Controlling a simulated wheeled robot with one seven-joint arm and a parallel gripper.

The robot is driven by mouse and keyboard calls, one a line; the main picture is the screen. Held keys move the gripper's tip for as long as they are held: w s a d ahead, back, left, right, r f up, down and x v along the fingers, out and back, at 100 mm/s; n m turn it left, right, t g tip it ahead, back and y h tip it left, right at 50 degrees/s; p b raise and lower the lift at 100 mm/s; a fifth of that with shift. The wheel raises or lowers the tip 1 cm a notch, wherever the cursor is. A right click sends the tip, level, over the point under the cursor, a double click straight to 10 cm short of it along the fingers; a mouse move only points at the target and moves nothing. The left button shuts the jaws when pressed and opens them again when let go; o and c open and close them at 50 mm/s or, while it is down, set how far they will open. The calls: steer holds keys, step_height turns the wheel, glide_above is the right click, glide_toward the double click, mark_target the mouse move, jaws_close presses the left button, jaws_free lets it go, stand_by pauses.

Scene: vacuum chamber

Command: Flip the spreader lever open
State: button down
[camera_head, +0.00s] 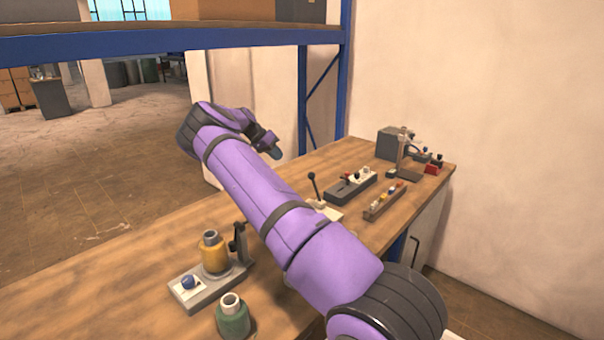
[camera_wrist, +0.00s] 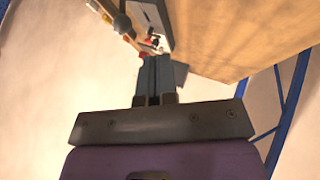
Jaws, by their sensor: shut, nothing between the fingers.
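A thin upright lever with a dark knob (camera_head: 312,175) rises from a pale base (camera_head: 328,211) on the workbench, partly hidden by my arm. A second dark lever (camera_head: 237,240) stands beside a yellow container on a grey base. I cannot tell for certain which is the spreader lever. My gripper (camera_head: 272,151) is raised above the far edge of the bench, apart from both levers. In the wrist view my gripper (camera_wrist: 155,62) has its fingers together and empty, pointing toward bench devices that are partly cut off.
The wooden workbench (camera_head: 120,290) also holds a yellow container (camera_head: 214,252), a green container (camera_head: 232,316), a dark switch box (camera_head: 351,186), a rack of small coloured parts (camera_head: 384,201) and a grey box (camera_head: 390,144). A blue shelf beam (camera_head: 150,42) crosses above. The bench's left front is clear.

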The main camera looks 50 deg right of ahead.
glide_toward(315, 187)
steer(key=shift+w+d+f, duration=0.85)
steer(key=shift+d+f, duration=0.5)
steer(key=shift+d, duration=0.7)
steer(key=shift+r, duration=0.1)
